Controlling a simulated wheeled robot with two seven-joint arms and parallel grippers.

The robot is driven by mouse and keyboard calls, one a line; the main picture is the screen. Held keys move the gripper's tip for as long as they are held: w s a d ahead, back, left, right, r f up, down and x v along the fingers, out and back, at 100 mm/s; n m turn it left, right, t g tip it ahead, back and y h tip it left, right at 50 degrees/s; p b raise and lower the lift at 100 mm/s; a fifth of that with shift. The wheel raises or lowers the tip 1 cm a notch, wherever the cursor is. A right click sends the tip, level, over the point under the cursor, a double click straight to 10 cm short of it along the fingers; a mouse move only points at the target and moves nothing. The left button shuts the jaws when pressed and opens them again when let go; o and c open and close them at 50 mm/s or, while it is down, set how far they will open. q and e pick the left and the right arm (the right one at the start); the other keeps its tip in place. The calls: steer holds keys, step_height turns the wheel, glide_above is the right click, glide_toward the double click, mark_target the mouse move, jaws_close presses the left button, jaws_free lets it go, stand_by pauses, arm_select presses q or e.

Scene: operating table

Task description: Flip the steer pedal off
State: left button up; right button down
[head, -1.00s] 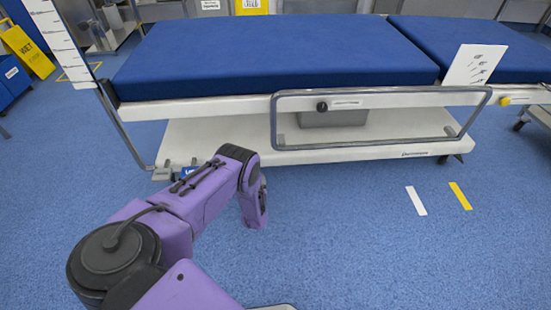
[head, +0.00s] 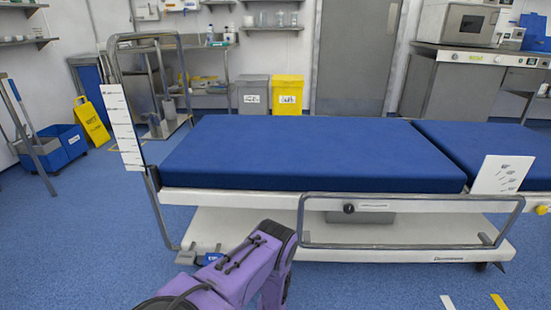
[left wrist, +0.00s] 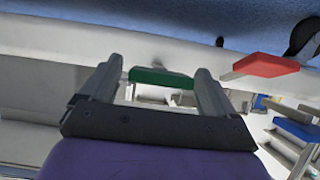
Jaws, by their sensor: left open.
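In the left wrist view a green pedal (left wrist: 161,79) shows between and beyond the fingertips of my left gripper (left wrist: 157,68), which is open and empty. I cannot tell whether a finger touches it. A red pedal (left wrist: 266,65) sticks out to the right, and a blue pedal (left wrist: 298,130) is lower right. No readable label tells which one is the steer pedal. In the head view a blue pedal (head: 213,258) shows at the lower left of the bed's white base (head: 360,235). My purple left arm covers the floor beside it, and its gripper is out of that view.
The blue mattress (head: 310,155) and the grey side rail (head: 410,198) lie above the base. A grey end frame (head: 163,215) stands at the bed's left end. Blue floor (head: 400,290) in front is clear.

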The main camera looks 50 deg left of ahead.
arm_select(q)
steer(key=p+v, duration=0.4)
steer(key=v, duration=0.6)
steer(key=shift+s, duration=0.2)
steer(key=shift+d, duration=0.15)
steer(key=s+d+r+m+g+h, duration=0.2)
steer(key=s+d+r+g+h, duration=0.1)
steer(key=s+d, duration=0.6)
steer(key=s+d+r+m+g+h, duration=0.1)
steer(key=s+d+r+g+h, duration=0.25)
steer(key=s+d, duration=0.55)
step_height(320, 180, up, 28)
steer(key=a+t+p, duration=0.1)
steer(key=a+p, duration=0.1)
steer(key=p, duration=2.4)
steer(key=shift+w+f+p, duration=0.2)
steer(key=shift+w+p, duration=0.1)
steer(key=shift+w, duration=0.05)
